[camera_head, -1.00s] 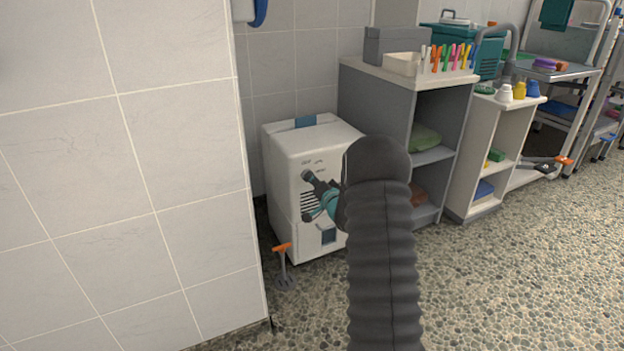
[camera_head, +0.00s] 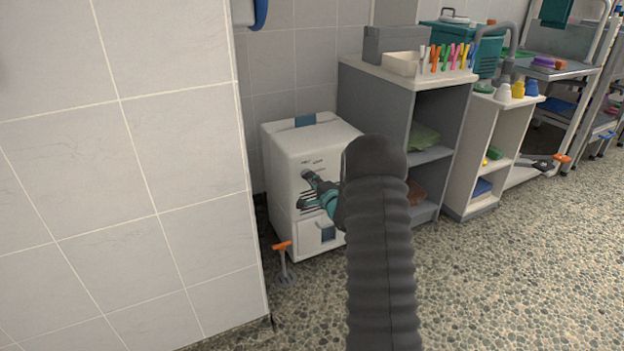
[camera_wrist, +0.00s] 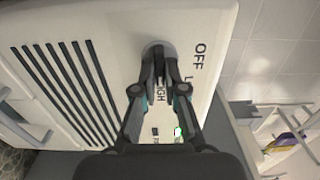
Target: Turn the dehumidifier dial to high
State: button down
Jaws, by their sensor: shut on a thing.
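The white dehumidifier (camera_head: 290,155) stands on the floor behind the tiled wall's edge. Its front carries the dial (camera_wrist: 157,49), vent slots and printed labels; OFF, part of LOW and part of HIGH show in the wrist view. My gripper (camera_head: 309,178) reaches the front panel, and its fingers are shut on the dial in the wrist view (camera_wrist: 159,72). The fingers hide most of the dial, so its pointer setting cannot be read. A small green light (camera_wrist: 178,132) shows on the panel near my right finger.
A grey shelf unit (camera_head: 372,100) stands close to the right of the dehumidifier. A tiled wall (camera_head: 130,170) fills the left. An orange-handled tool (camera_head: 284,262) is at the floor by the wall's edge. Pebbled floor is clear at front right.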

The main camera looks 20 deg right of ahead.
dwell(0.5)
jog(key=c, duration=1.2)
grip_release()
jog(key=shift+c, duration=0.2)
jog(key=s, duration=1.2)
jog(key=shift+d, duration=0.25)
